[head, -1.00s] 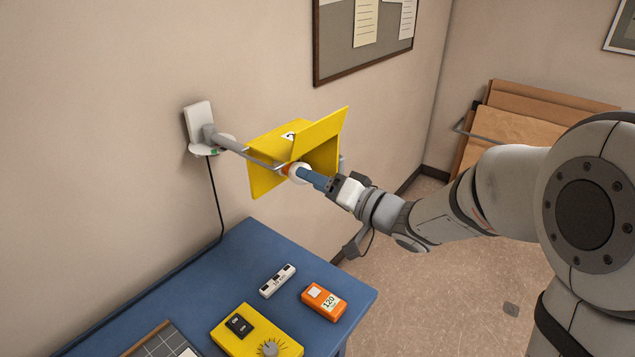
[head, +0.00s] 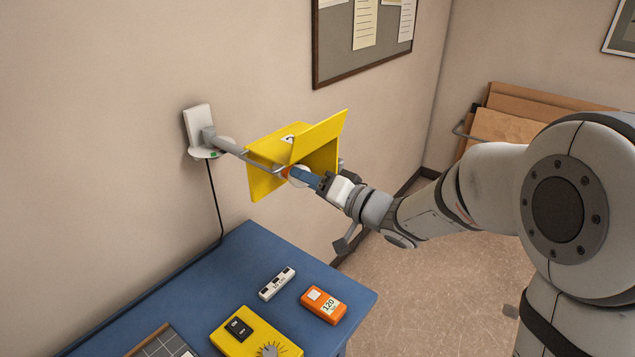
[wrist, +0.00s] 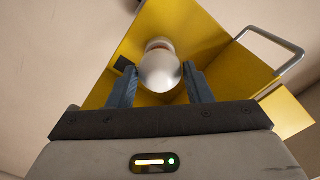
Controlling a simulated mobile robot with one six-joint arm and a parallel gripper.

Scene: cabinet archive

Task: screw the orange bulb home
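A round whitish bulb (wrist: 159,68) with an orange collar (head: 287,172) sits at the opening of a yellow angled housing (head: 324,137) on a wall bracket. In the head view only part of its white globe (head: 298,182) shows beside a blue finger. My gripper (wrist: 160,72) has its two blue fingers on either side of the globe. They look open, with at most a narrow gap to the globe; contact is not clear. In the head view my gripper (head: 306,177) reaches the housing from the right. The bulb's base and socket are hidden.
A bent metal handle (wrist: 283,45) juts from the housing. A wall plate (head: 199,126) carries the bracket, with a black cable hanging below. A blue table (head: 210,285) below holds an orange meter (head: 323,305), a white strip (head: 277,283) and a yellow dial box (head: 255,335).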

